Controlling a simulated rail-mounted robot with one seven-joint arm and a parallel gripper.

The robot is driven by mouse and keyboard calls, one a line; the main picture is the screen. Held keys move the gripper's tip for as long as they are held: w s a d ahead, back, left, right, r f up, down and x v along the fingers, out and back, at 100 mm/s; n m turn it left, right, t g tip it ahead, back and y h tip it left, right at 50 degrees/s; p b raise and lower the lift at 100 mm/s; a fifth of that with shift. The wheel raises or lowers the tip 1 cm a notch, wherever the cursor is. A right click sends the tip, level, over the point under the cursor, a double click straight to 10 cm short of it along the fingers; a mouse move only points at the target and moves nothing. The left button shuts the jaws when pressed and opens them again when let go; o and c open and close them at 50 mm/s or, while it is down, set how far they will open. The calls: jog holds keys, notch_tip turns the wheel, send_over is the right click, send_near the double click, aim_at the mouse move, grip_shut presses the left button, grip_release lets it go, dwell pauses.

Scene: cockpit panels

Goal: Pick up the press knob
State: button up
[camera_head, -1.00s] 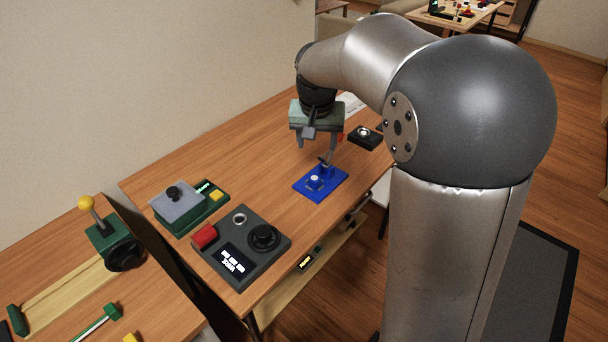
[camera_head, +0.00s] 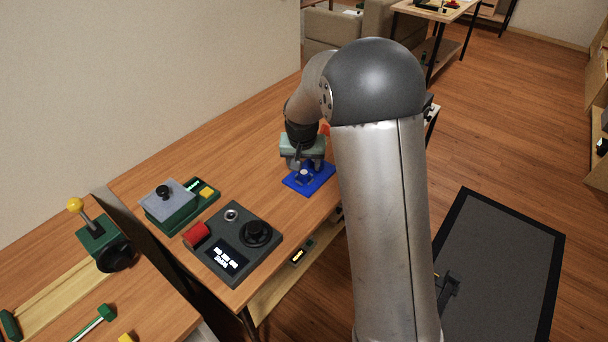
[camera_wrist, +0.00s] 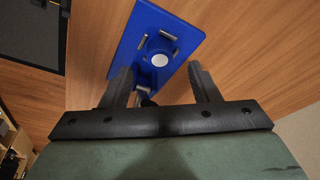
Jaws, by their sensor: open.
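The press is a blue plate (camera_head: 318,183) on the wooden table. It has a raised blue ring with a white disc (camera_head: 305,172), and both show in the wrist view as the blue plate (camera_wrist: 128,52) and white disc (camera_wrist: 160,60). My gripper (camera_head: 303,166) is low over the back part of the press. In the wrist view my gripper (camera_wrist: 160,76) is open, with its two dark fingers on either side of the press's near end. A small dark part (camera_wrist: 146,100), possibly the press knob, shows between the fingers near the palm. Whether the fingers touch it cannot be told.
A dark control box (camera_head: 234,243) with a red button and black dial stands left of the press. A green box with a grey top (camera_head: 170,202) is behind it. A lever unit (camera_head: 102,240) stands on the left table. Bare tabletop surrounds the press.

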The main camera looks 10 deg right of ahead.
aim_at(304, 172)
jog(key=x, duration=0.4)
jog(key=c, duration=1.1)
